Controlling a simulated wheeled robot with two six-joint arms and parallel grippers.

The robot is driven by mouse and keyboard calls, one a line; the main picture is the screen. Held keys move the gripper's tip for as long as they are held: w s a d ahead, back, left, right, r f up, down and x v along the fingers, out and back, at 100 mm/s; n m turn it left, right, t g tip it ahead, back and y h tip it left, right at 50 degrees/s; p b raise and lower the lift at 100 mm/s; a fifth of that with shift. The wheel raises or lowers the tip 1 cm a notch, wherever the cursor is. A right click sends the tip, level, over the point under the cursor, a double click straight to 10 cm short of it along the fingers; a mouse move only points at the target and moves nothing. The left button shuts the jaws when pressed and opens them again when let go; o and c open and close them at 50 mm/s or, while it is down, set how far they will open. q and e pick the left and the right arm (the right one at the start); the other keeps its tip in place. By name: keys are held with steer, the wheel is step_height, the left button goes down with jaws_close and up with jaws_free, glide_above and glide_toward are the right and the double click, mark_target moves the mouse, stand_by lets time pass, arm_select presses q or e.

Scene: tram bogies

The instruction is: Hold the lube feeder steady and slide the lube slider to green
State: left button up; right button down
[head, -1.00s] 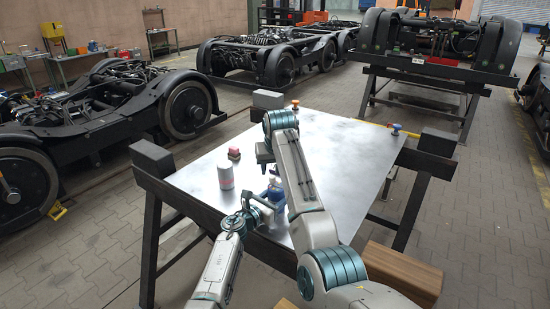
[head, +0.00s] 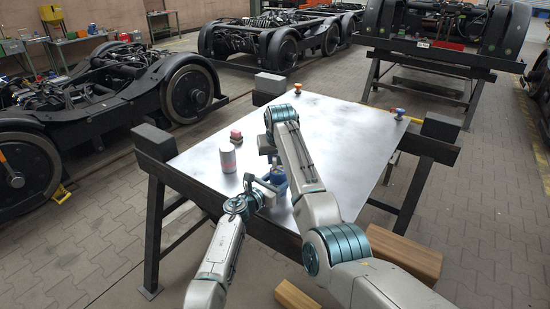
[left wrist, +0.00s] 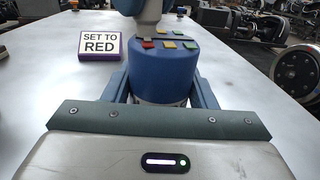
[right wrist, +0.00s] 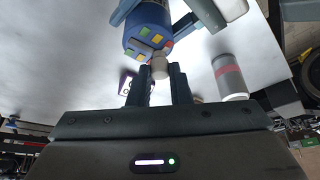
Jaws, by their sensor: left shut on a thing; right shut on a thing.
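The lube feeder is a blue cylinder (head: 279,182) near the table's front edge, upright. In the left wrist view the feeder (left wrist: 163,75) stands between the fingers of my left gripper (left wrist: 163,92), which is shut on its body. Its top carries several red, yellow and green patches. The lube slider is a small pale knob (right wrist: 160,67) on the feeder's top. My right gripper (right wrist: 162,75) is shut on this knob from above. The fingers hide part of it, and I cannot tell exactly which patch it stands at. A sign reading "SET TO RED" (left wrist: 100,45) lies beside the feeder.
An orange-topped knob (head: 297,88) and a blue knob (head: 399,113) are at the far edge. The table's right half (head: 355,140) is mostly clear.

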steer(key=shift+d, duration=0.1)
steer(key=shift+s+d, duration=0.35)
steer(key=shift+d, duration=0.25)
steer(key=shift+s+d, duration=0.35)
steer(key=shift+d, duration=0.35)
steer(key=c, duration=1.3)
jaws_free()
steer(key=shift+o, duration=0.2)
steer(key=a+v, duration=0.1)
steer(key=v, duration=1.1)
steer(key=shift+d, duration=0.4)
